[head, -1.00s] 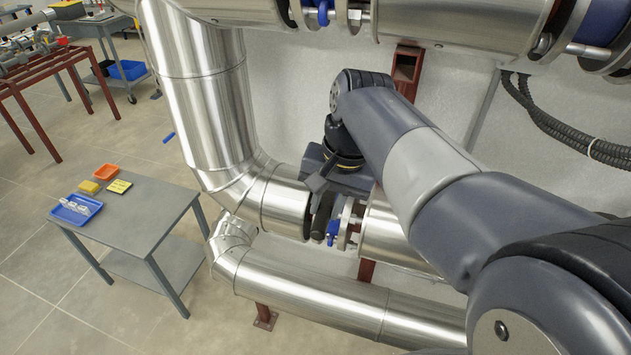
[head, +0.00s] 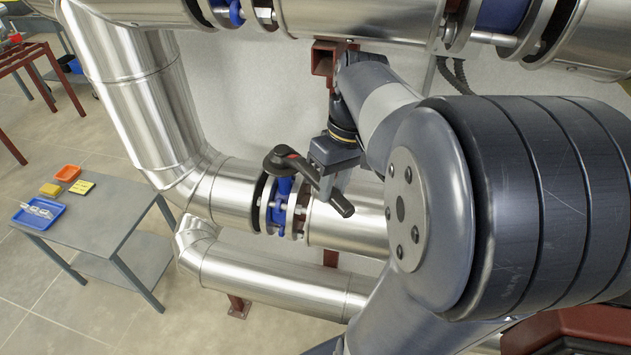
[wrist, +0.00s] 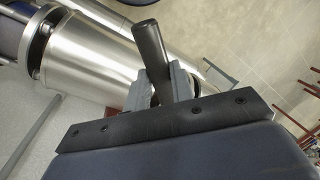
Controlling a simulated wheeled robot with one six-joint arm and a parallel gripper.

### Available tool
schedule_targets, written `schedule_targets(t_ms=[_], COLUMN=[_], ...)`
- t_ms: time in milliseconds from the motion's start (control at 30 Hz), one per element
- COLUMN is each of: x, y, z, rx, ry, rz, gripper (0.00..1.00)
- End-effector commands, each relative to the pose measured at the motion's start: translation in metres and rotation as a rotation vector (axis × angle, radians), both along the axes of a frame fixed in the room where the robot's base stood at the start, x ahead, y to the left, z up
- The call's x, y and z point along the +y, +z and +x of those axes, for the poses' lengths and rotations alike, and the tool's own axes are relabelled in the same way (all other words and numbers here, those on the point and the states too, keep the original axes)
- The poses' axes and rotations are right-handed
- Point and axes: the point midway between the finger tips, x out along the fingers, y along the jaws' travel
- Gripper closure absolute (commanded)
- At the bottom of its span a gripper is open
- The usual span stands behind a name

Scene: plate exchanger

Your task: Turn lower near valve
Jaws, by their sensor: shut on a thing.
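The lower near valve (head: 277,208) is blue and sits between two grey flanges in the lower silver pipe. Its dark lever handle (head: 342,204) slants from a rounded hub above the valve down to the right, its free end standing out over the pipe. My gripper (head: 327,186) is shut on this handle, partway along it. In the wrist view the grey fingers of my gripper (wrist: 167,82) stand on either side of the dark handle (wrist: 150,48), whose rounded end sticks out beyond them. The fingers are partly hidden in the head view.
A silver pipe (head: 265,282) runs below the valve, and a larger insulated pipe (head: 360,18) with another blue valve crosses above.

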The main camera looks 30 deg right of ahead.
Motion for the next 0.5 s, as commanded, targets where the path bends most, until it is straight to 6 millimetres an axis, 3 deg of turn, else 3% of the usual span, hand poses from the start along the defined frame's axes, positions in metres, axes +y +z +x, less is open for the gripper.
schedule_targets(t_ms=[500], x=[-0.0128], y=[0.0006], z=[0.0035], rx=[-0.004], ry=[0.065], rz=[-0.005], gripper=[1.00])
